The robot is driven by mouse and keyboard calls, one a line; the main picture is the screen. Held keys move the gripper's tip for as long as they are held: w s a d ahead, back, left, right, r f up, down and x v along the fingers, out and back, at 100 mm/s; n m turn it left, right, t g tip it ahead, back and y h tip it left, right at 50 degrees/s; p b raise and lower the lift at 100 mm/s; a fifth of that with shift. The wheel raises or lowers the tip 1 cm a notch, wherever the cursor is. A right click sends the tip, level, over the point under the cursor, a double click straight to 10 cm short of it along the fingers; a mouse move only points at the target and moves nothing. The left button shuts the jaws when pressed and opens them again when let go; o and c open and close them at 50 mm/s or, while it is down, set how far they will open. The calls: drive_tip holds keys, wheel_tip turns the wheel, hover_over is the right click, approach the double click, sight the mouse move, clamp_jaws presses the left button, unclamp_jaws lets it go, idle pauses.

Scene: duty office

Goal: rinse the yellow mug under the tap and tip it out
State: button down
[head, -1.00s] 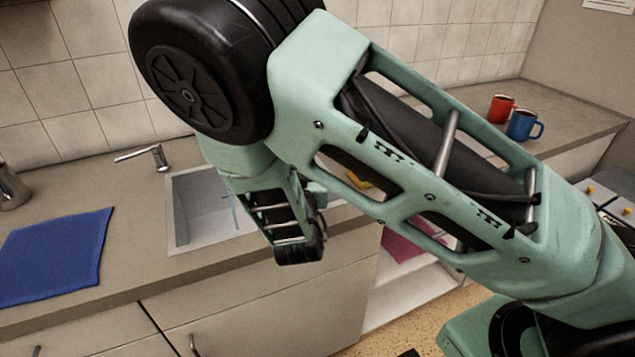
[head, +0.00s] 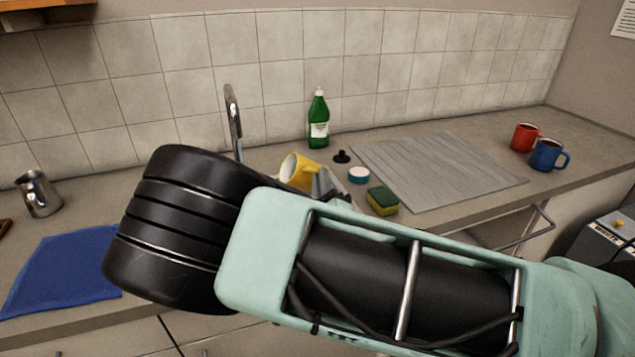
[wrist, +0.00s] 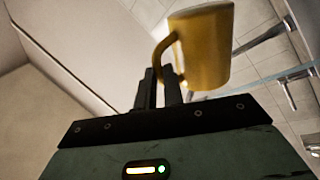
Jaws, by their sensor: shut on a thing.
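The yellow mug (head: 297,170) shows beyond my arm in the head view, tilted, with its open end toward the left. It is large in the wrist view (wrist: 208,48). My gripper (wrist: 168,85) is shut on the mug's handle and holds the mug up. In the head view my gripper (head: 328,183) is partly hidden behind my arm. The tap (head: 233,120) rises left of the mug, its lower part hidden by my arm. A pale, clear streak (wrist: 285,77) beside the mug in the wrist view looks like running water. The sink is hidden in the head view.
A green bottle (head: 318,120), black plug (head: 341,156), small blue-white tub (head: 358,175) and sponge (head: 382,201) stand near the mug. A ribbed draining mat (head: 440,170) lies clear. Red (head: 525,137) and blue (head: 548,155) mugs stand right; a blue cloth (head: 65,270) and steel jug (head: 38,193) left.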

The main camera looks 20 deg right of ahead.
drive_tip(key=r+n+y, duration=0.1)
drive_tip(key=n+y, duration=0.2)
drive_tip(key=n, duration=0.2)
drive_tip(key=a+r+n+y+p, duration=0.1)
drive_tip(key=n+y, duration=0.2)
drive_tip(key=n, duration=0.2)
drive_tip(key=r+n+t+y+p, duration=0.1)
drive_tip(key=r+n+y, duration=0.1)
drive_tip(key=n, duration=0.4)
drive_tip(key=shift+a+y, duration=0.35)
drive_tip(key=shift+y, duration=0.35)
